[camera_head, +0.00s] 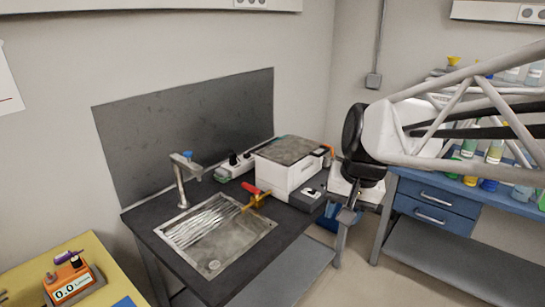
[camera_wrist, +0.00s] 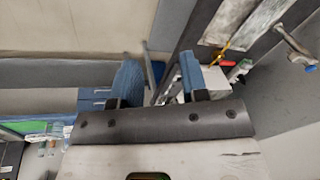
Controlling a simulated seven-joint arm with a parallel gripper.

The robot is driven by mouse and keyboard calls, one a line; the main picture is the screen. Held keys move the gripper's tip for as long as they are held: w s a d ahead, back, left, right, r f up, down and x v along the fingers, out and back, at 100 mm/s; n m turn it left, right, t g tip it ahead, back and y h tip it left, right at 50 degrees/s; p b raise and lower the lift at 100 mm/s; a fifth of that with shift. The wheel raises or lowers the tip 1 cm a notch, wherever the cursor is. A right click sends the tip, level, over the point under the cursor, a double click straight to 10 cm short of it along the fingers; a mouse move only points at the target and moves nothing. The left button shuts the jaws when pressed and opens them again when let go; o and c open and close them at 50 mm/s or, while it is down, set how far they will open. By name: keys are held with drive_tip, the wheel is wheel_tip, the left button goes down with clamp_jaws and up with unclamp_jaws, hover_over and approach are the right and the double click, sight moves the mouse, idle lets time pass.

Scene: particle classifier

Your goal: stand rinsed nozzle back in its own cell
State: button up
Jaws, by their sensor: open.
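I cannot make out the nozzle or its cell for certain in either view. A small red-and-yellow piece (camera_head: 257,197) sits at the right rim of the sink (camera_head: 218,240); whether it is the nozzle or a valve I cannot tell. A yellow bit (camera_wrist: 226,46) shows near the sink in the wrist view. My gripper (camera_wrist: 159,80) has two blue fingers spread wide apart with nothing between them. In the head view my arm comes in from the right, and its wrist hangs at the right end of the sink bench, clear of the sink.
A white box with a grey top (camera_head: 290,170) and a small dark device (camera_head: 307,198) stand on the bench's right end. A tap (camera_head: 181,180) rises behind the sink. An orange meter (camera_head: 72,281) sits on a yellow table at left. A blue bench (camera_head: 432,205) with several bottles stands right.

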drive_tip(key=s+f+n+h, duration=0.1)
drive_tip(key=s+f+n, duration=0.2)
drive_tip(key=s, duration=0.9)
drive_tip(key=shift+f+h, duration=0.4)
drive_tip(key=shift+f, duration=0.25)
